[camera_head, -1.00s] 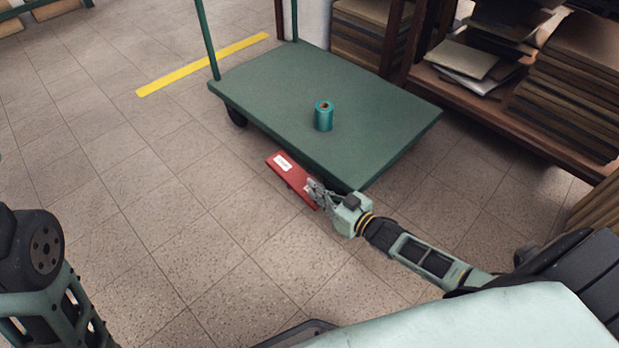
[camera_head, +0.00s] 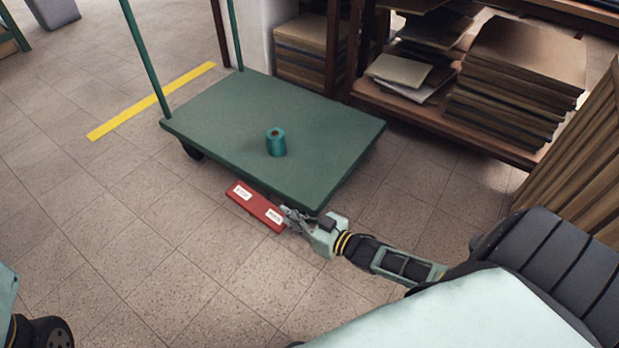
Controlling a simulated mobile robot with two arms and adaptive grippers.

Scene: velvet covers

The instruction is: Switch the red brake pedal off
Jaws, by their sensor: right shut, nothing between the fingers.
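The red brake pedal (camera_head: 256,207) is a flat red bar with two white labels, low along the near edge of the green platform cart (camera_head: 215,125). The label writing is too small to read surely. My right gripper (camera_head: 287,218) is shut and empty at the pedal's right end, close to the label there. I cannot tell whether it touches the pedal. My left gripper is out of view; only part of my left arm shows at the lower left.
A teal spool (camera_head: 276,143) stands on the cart's deck. Shelves with stacked boards (camera_head: 510,85) stand behind at the right, and more boards (camera_head: 580,160) lean at the far right. A yellow line (camera_head: 150,100) marks the floor. The tiled floor left of the cart is clear.

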